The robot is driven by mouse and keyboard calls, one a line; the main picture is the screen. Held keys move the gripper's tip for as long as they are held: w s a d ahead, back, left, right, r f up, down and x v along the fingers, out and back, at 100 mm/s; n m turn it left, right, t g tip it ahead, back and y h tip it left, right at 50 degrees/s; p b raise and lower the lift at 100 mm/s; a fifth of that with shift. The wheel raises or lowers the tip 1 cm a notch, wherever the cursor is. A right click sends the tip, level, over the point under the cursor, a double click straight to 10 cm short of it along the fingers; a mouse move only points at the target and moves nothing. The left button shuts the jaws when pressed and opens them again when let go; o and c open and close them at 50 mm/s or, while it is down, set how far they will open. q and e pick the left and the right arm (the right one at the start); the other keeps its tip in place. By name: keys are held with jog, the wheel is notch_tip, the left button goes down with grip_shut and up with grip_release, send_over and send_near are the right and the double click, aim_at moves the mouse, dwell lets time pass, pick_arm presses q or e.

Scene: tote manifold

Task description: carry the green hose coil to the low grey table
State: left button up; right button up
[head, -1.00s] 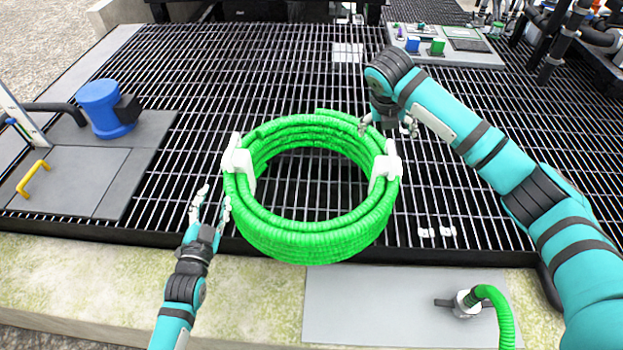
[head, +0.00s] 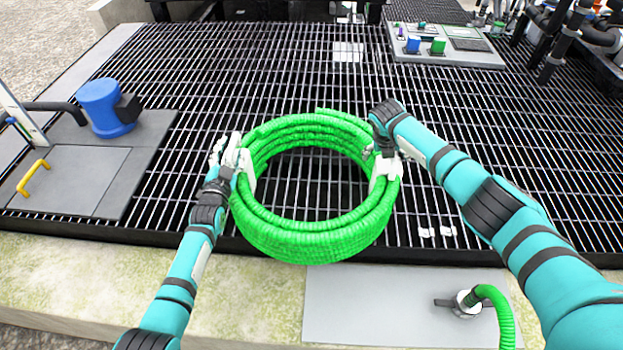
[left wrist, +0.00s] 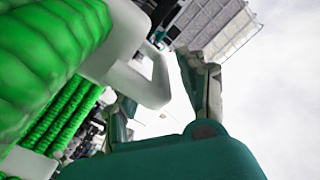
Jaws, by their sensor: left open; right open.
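The green hose coil (head: 310,242) lies on the dark grating in the middle of the head view, with a white handle on each side. My left gripper (head: 230,158) is open at the coil's left white handle (head: 247,170). In the left wrist view the green hose (left wrist: 40,60) fills the left side and the white handle (left wrist: 140,65) stands close to the open fingers. My right gripper (head: 384,158) is open at the right white handle (head: 384,172), its fingers partly hidden by its own wrist. I cannot make out a low grey table.
A blue cylinder (head: 106,108) stands on a grey plate at the left, near a yellow handle (head: 33,178). A grey panel with blue and green blocks (head: 455,48) is at the back right. A green hose on a fitting (head: 494,295) is at the front right. Bare grating surrounds the coil.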

pick_arm(q)
jog(key=shift+w, duration=0.2)
pick_arm(e)
jog(key=shift+w+f, duration=0.1)
jog(key=shift+f, duration=0.1)
pick_arm(q)
jog(key=shift+c, duration=0.4)
pick_arm(e)
jog(key=shift+c, duration=0.4)
pick_arm(q)
grip_shut()
pick_arm(e)
jog(key=c, duration=0.9)
pick_arm(q)
jog(key=shift+d, duration=0.1)
pick_arm(e)
jog(key=c, duration=0.9)
pick_arm(q)
jog(key=shift+r, duration=0.3)
pick_arm(e)
jog(key=shift+w+a+r, duration=0.1)
jog(key=shift+r, duration=0.15)
